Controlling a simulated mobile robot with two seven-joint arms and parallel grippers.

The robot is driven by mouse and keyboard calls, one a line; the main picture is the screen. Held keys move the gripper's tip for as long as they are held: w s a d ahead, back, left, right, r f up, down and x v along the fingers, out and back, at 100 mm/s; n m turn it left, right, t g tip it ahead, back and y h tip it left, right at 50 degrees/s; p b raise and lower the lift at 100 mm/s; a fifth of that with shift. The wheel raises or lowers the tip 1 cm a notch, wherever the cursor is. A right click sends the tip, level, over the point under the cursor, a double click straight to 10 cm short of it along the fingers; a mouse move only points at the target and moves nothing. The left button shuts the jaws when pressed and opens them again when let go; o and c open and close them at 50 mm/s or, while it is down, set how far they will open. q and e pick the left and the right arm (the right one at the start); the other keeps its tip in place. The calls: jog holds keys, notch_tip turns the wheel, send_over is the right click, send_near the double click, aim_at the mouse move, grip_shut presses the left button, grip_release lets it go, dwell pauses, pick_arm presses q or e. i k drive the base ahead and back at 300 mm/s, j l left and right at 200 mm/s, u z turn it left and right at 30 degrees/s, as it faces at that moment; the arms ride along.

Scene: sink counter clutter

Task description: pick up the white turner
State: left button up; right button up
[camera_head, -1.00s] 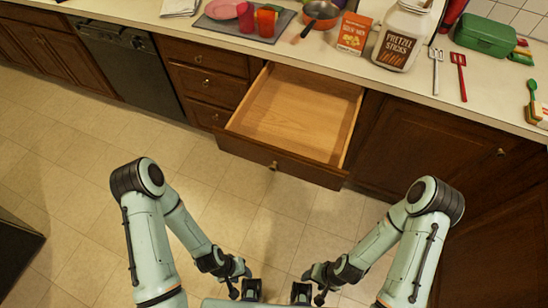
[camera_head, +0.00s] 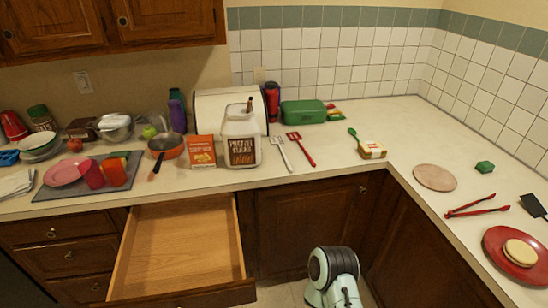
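The white turner (camera_head: 280,151) lies flat on the counter, just right of the pretzel jar (camera_head: 241,138). Its slotted head points to the back and its handle to the front edge. A red turner (camera_head: 301,148) lies close beside it on the right, apart from it. One of my arm links shows at the bottom, below the counter front. Neither of my grippers is in view.
An open, empty drawer (camera_head: 180,245) juts out below the counter, left of the turner. A green box (camera_head: 303,113) stands behind the turners. A small package (camera_head: 372,149) and a green spoon (camera_head: 354,134) lie to the right. Open counter lies around the turners' right side.

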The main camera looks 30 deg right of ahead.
aim_at(290, 170)
jog(key=i+l+z, duration=0.15)
jog(key=l, duration=0.3)
jog(key=i+l+z, duration=0.1)
jog(key=l, duration=0.3)
jog(key=i+l+z, duration=0.15)
jog(key=l, duration=0.3)
